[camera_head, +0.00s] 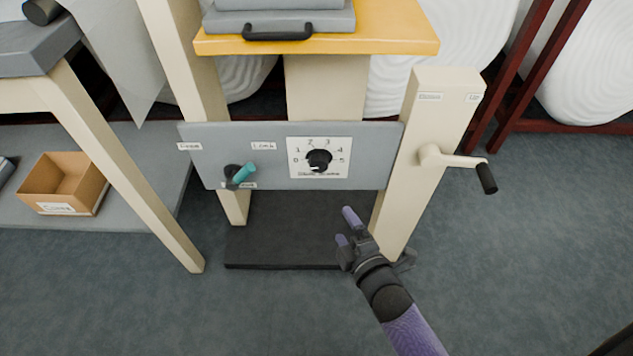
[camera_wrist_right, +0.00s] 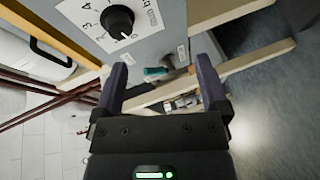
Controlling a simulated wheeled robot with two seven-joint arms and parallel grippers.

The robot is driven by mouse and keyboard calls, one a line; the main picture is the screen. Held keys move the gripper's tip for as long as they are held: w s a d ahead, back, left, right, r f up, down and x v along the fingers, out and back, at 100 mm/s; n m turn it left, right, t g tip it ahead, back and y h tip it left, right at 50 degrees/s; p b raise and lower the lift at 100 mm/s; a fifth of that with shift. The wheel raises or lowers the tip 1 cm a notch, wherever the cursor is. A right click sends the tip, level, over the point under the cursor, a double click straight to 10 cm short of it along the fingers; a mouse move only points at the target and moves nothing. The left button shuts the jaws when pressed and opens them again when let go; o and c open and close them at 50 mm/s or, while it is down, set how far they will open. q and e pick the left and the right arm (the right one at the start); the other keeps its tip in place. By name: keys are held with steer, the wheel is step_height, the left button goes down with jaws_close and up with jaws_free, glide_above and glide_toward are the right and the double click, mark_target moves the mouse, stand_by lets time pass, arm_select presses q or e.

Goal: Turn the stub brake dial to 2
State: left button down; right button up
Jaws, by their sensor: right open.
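The stub brake dial (camera_head: 319,160) is a round black knob on a white plate (camera_head: 338,143) numbered 0 to 5, set in a grey panel. It also shows at the top of the right wrist view, where the dial (camera_wrist_right: 117,20) has a pale mark on its lower edge. In the right wrist view the open fingers (camera_wrist_right: 160,72) frame nothing held. My left gripper is out of view.
A teal-handled lever (camera_head: 243,173) sits left of the dial on the panel (camera_head: 370,170). A crank (camera_head: 455,160) juts from the right post. A yellow shelf (camera_head: 400,27) is above, a black base plate (camera_head: 285,240) below. A cardboard box (camera_head: 62,184) stands left.

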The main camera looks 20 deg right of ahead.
mark_target(321, 168)
steer(key=w+r+n+b, duration=0.1)
steer(key=w, duration=0.3)
steer(key=w+r+t+b, duration=0.1)
steer(key=w+b, duration=0.1)
steer(key=w, duration=0.2)
steer(key=w+r+n+t+b, duration=0.1)
steer(key=w, duration=0.2)
steer(key=shift+w+a+r+n+b, duration=0.15)
steer(key=shift+w+r+n+b, duration=0.15)
steer(key=shift+w+b, duration=0.1)
steer(key=shift+w+r, duration=0.2)
steer(key=shift+w, duration=0.3)
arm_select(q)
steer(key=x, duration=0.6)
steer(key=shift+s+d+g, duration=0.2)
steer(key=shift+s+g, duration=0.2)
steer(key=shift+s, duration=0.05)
arm_select(e)
jaws_close()
